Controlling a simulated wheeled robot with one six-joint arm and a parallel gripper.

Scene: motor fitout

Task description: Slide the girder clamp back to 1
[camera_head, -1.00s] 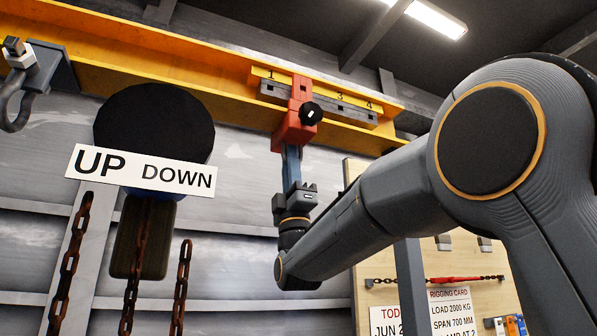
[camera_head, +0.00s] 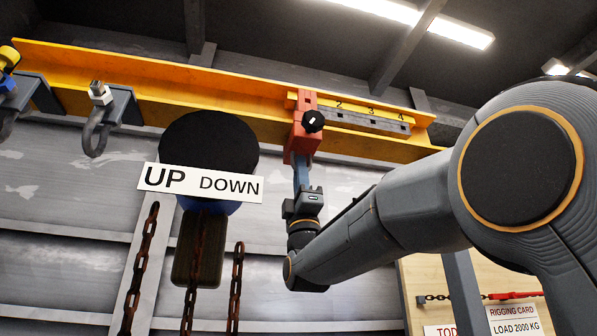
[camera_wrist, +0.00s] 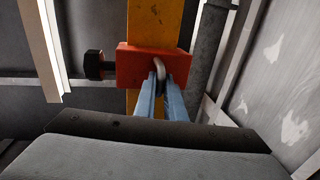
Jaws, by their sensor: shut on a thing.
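The red girder clamp (camera_head: 303,135) hangs on the yellow girder (camera_head: 215,92), at the left end of the numbered scale (camera_head: 360,118). It covers the place of the 1, while 2, 3 and 4 show to its right. Its black knob (camera_head: 313,121) faces out. My gripper (camera_head: 301,160) is below the clamp with its blue fingers pointing up. In the wrist view the blue fingers (camera_wrist: 161,80) are shut on a metal eye (camera_wrist: 159,70) under the red clamp body (camera_wrist: 140,64). The black knob (camera_wrist: 93,64) shows at the left there.
A round black hoist body (camera_head: 208,145) with an UP/DOWN sign (camera_head: 202,184) and rusty chains (camera_head: 146,250) hangs left of my arm. Shackle hooks (camera_head: 98,135) hang from the girder at far left. A board with cards (camera_head: 513,312) stands at lower right.

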